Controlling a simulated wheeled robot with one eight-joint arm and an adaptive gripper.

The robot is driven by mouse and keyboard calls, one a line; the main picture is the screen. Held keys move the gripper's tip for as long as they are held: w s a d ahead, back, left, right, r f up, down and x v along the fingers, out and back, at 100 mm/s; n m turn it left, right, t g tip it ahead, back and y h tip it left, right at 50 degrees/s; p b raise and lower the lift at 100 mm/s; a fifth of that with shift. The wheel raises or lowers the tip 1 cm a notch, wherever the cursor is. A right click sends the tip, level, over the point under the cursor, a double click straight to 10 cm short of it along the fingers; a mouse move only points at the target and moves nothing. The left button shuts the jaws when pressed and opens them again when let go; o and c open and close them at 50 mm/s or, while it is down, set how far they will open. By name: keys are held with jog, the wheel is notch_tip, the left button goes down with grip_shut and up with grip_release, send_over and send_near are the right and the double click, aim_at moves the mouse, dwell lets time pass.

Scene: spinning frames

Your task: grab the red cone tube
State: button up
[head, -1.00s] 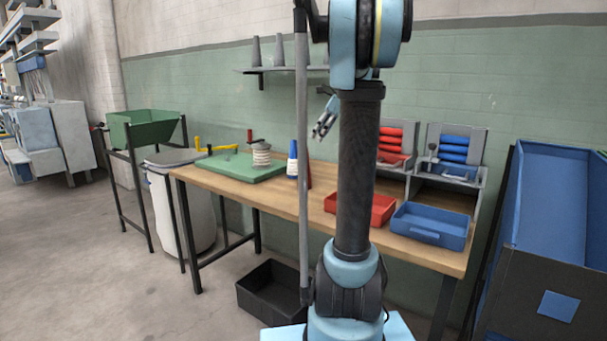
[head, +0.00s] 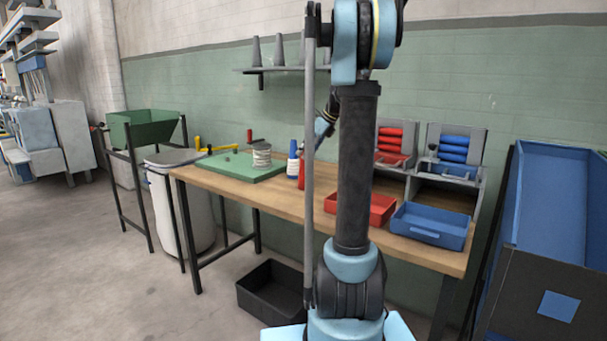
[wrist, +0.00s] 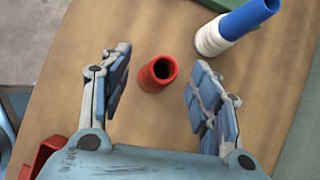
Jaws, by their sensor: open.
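The red cone tube (wrist: 158,75) stands on the wooden table in the wrist view, with its dark open top facing the camera. My gripper (wrist: 159,68) is open and empty, its two fingers on either side of the tube with gaps between. I cannot tell how far above the table the fingertips are. In the head view the red tube (head: 301,173) shows as a narrow strip, partly hidden behind my arm. My gripper's fingers are mostly hidden behind my arm there.
A blue tube with white winding (wrist: 222,33) stands close to the red tube; it also shows in the head view (head: 293,164). A red tray (head: 378,210) and a blue tray (head: 428,226) lie to the right. A green board (head: 228,168) lies left on the table.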

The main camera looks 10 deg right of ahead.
aim_at(305, 168)
jog(key=shift+x, duration=3.15)
jog(key=shift+w+a+r, duration=0.1)
jog(key=shift+r, duration=0.05)
jog(key=c, duration=1.1)
